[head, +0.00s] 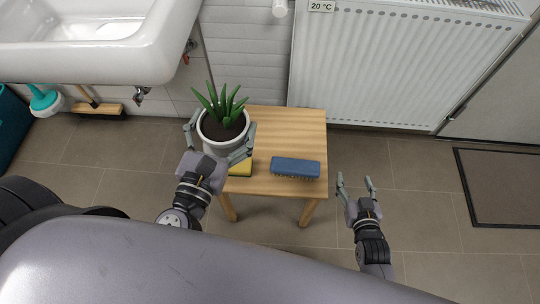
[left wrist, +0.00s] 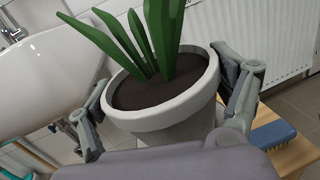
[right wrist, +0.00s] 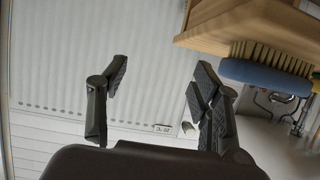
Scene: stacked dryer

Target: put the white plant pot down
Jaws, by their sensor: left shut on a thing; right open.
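The white plant pot (head: 224,136) holds dark soil and a green spiky plant (head: 222,103). My left gripper (head: 220,138) is shut on the pot, with one finger on each side. In the head view the pot is over the left part of a small wooden table (head: 262,185); I cannot tell whether its base touches the top. The pot (left wrist: 165,105) fills the middle of the left wrist view, upright between the fingers. My right gripper (head: 356,188) is open and empty, to the right of the table; its fingers (right wrist: 158,85) also show in the right wrist view.
A blue brush (head: 296,167) lies at the table's front right, and a yellow sponge (head: 240,169) lies at its front, partly hidden. The table's back right is bare. A radiator (head: 395,70) stands behind, a white sink (head: 85,40) hangs at left, and a dark mat (head: 500,188) lies at right.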

